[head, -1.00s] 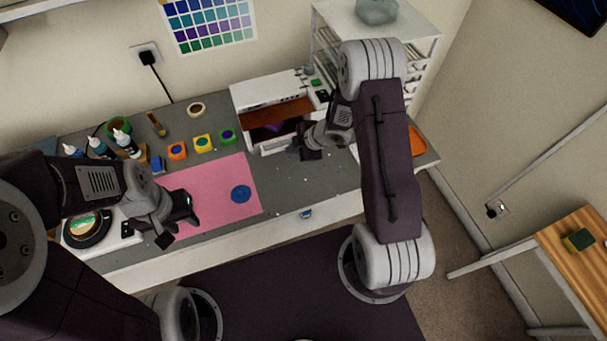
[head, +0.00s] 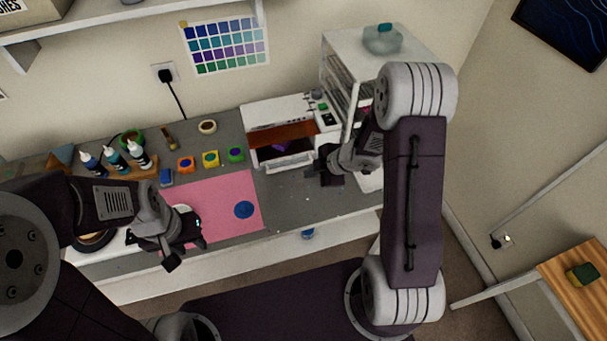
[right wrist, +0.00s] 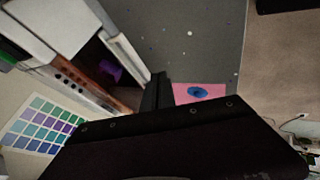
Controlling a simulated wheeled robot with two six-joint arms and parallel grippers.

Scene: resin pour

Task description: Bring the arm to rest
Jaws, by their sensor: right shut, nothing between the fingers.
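My right arm reaches over the right side of the grey bench (head: 345,205). Its gripper (head: 326,168) is shut and empty, just right of the white oven-like box (head: 262,112). The box's front is open, and a purple thing (right wrist: 112,70) shows inside. My left gripper (head: 182,252) is over the front left part of the pink mat (head: 225,190), with its fingers apart and nothing visible between them.
Several bottles (head: 115,160) and small orange, yellow and green pots (head: 211,159) stand at the back left. A blue disc (head: 244,210) lies on the mat. A white shelf unit (head: 350,45) stands beside the box. A wooden table (head: 580,255) is at right.

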